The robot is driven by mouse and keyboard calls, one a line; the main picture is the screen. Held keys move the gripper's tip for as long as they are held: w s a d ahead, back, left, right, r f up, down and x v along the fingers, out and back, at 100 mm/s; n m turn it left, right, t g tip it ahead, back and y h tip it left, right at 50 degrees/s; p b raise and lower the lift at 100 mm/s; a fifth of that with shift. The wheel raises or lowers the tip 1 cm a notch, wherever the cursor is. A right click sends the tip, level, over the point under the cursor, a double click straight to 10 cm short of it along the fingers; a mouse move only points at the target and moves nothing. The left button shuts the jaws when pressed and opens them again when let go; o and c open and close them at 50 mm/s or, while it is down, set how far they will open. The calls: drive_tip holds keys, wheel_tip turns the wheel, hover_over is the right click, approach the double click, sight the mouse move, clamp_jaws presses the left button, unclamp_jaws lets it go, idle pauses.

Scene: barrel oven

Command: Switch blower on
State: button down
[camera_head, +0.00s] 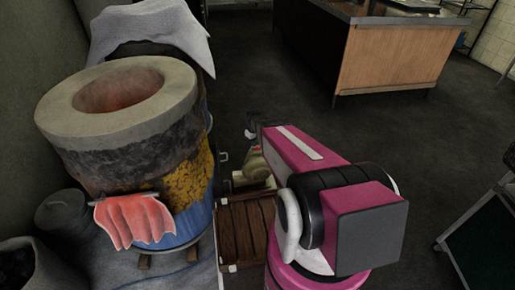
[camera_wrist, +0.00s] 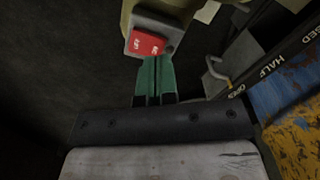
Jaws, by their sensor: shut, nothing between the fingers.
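The blower (camera_wrist: 133,15), a beige housing, is at the top of the wrist view. A red rocker switch (camera_wrist: 148,43) with white lettering sits in a grey plate on it. My gripper (camera_wrist: 153,60) has green fingers pressed together with nothing between them. Its fingertips are at the lower edge of the switch; I cannot tell whether they touch it. In the head view, part of the beige blower (camera_head: 254,166) shows between the barrel oven and my pink arm, which hides the rest. The switch's position is not clear.
The barrel oven (camera_head: 185,226) with its stone-rimmed opening stands at left, a red cloth (camera_head: 134,220) hanging on it. A dark plate (camera_wrist: 270,62) lettered "HALF" and a metal handle (camera_wrist: 217,70) are right of my fingers. A wooden counter (camera_head: 392,58) stands at the back.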

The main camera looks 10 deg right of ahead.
drive_tip(key=shift+f, duration=1.05)
idle(0.6)
drive_tip(key=shift+r, duration=3.55)
drive_tip(key=s+r+m, duration=0.3)
drive_tip(key=s+r, duration=0.4)
drive_tip(key=s, duration=0.4)
drive_tip(key=s+r+m, duration=0.3)
drive_tip(key=s+r, duration=0.4)
drive_tip(key=s, duration=0.5)
drive_tip(key=shift+s+r, duration=0.15)
drive_tip(key=shift+r, duration=0.25)
drive_tip(key=shift+s, duration=0.1)
